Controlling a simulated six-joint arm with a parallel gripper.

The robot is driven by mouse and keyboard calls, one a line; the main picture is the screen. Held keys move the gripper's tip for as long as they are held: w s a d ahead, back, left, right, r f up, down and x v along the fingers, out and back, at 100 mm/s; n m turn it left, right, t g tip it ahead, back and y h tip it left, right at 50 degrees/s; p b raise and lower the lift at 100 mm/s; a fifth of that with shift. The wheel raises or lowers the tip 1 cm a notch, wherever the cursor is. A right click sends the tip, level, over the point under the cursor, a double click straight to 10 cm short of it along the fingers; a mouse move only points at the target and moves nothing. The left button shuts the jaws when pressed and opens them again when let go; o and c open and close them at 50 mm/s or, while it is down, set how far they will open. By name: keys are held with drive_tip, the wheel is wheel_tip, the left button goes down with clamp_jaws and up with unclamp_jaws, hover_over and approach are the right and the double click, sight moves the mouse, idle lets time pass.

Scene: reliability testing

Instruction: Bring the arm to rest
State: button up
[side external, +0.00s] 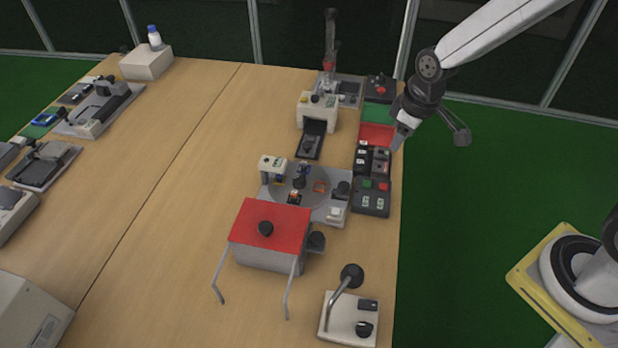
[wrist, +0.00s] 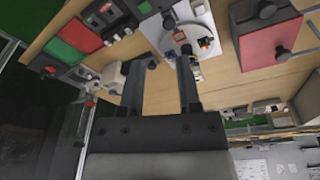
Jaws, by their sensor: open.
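My gripper (side external: 399,140) hangs at the end of my arm near the right edge of the table, by the red and green trays in the side view. In the wrist view my gripper (wrist: 165,58) shows two dark fingers standing apart with nothing between them. The fingers point toward the table, and the white plate with the round disc (wrist: 184,38) lies beyond their tips. In the side view my gripper is small, and its height above the table is hard to tell.
The wooden table (side external: 180,180) holds a red-topped box (side external: 270,222), a turntable station (side external: 300,185), a red tray (side external: 377,135), a green tray (side external: 378,113), button boxes (side external: 371,197) and a lever stand (side external: 350,318). The table's left-centre is clear. Green floor lies to the right.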

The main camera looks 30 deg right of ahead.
drive_tip(key=s+d+r+m, duration=0.1)
drive_tip(key=s+m, duration=0.3)
drive_tip(key=s, duration=0.6)
drive_tip(key=shift+d+t, duration=0.3)
drive_tip(key=shift+d, duration=0.4)
drive_tip(key=shift+w, duration=0.1)
idle(0.4)
